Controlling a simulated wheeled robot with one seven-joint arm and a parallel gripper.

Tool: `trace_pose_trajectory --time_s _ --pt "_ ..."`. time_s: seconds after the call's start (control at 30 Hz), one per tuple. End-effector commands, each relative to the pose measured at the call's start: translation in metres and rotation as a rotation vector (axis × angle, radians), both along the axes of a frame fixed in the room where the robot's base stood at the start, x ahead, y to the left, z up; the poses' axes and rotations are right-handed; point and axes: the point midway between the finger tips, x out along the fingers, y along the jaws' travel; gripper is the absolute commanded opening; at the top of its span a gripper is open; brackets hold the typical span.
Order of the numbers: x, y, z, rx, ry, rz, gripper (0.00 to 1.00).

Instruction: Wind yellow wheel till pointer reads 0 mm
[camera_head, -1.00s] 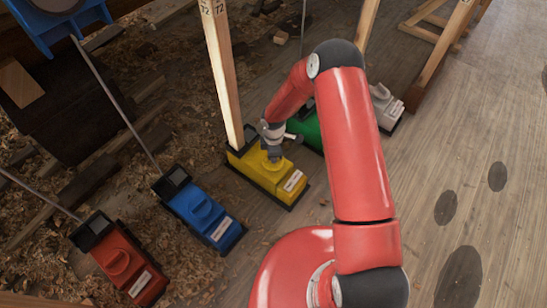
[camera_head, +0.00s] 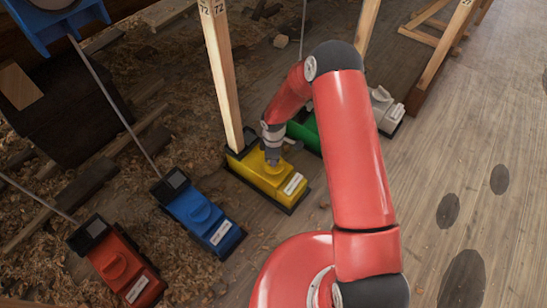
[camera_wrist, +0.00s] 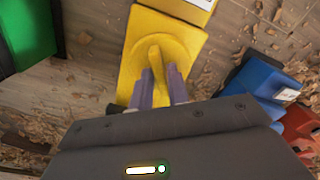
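The yellow unit (camera_head: 262,181) stands on the planks at the foot of a wooden post, with a white label on its near end. Its yellow wheel (camera_wrist: 157,55) is a round disc with a raised grip bar, seen in the wrist view. My gripper (camera_wrist: 163,86) points down at the wheel, with one finger on each side of the grip bar and no clear gap between them. In the head view my gripper (camera_head: 272,160) covers most of the wheel. No pointer or scale reading can be made out.
A blue unit (camera_head: 195,206) and a red unit (camera_head: 117,262) stand to the left, each with a rod rising from it. A green unit (camera_head: 305,131) and a pale unit (camera_head: 384,106) are to the right, partly behind my arm.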

Motion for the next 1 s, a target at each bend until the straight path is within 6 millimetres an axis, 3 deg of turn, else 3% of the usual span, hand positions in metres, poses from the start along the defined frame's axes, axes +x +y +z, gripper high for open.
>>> trace_pose_trajectory --time_s 0.1,0.43,0.8,1.0 --pt "0.0 0.0 0.0 0.0 0.0 0.001 0.33" --pt "0.001 0.0 0.004 0.001 -0.001 0.001 0.33" --pt "0.001 0.0 0.062 0.002 -0.003 0.0 0.33" --pt "0.0 0.0 0.077 0.0 0.0 0.001 0.33"
